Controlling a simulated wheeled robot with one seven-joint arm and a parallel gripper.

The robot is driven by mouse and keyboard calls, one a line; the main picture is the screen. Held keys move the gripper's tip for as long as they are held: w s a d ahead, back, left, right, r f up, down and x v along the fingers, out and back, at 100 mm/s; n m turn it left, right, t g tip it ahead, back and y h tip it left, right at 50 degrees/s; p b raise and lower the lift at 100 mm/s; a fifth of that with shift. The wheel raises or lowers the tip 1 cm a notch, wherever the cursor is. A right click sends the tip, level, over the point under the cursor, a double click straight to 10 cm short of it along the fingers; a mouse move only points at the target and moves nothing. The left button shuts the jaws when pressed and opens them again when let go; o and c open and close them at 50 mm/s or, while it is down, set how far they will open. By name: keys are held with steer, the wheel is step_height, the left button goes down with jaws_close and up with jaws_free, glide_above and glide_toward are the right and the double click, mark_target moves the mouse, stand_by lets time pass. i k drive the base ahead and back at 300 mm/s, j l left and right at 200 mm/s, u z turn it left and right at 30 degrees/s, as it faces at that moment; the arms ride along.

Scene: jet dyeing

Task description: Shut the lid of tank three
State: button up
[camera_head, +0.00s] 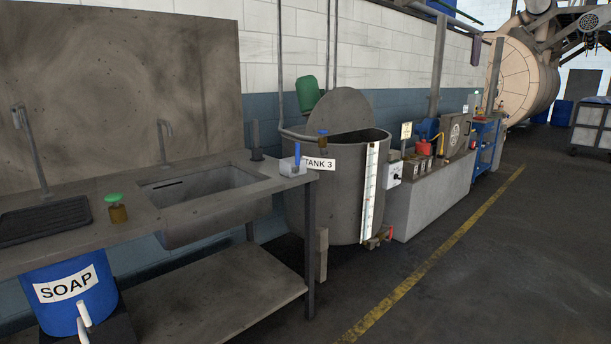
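Tank three (325,205) is a grey round tank just right of the sink bench, with a "TANK 3" label (319,164) on its front. Its grey lid (342,108) stands raised at the rear of the rim, and the dark opening shows below and to the right of it. A white gauge strip (369,195) runs down the tank's front. The lower left of the tank is partly hidden by the bench. My gripper is not in view.
A sink bench (95,240) with a lower shelf fills the left. A blue SOAP drum (70,295) stands below it. A low grey plinth (430,195) with equipment continues right of the tank. The floor (500,270) at right, past the yellow line (425,265), is clear.

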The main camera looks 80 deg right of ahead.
mark_target(344, 109)
steer(key=i+l+z, duration=0.1)
steer(key=z, duration=1.15)
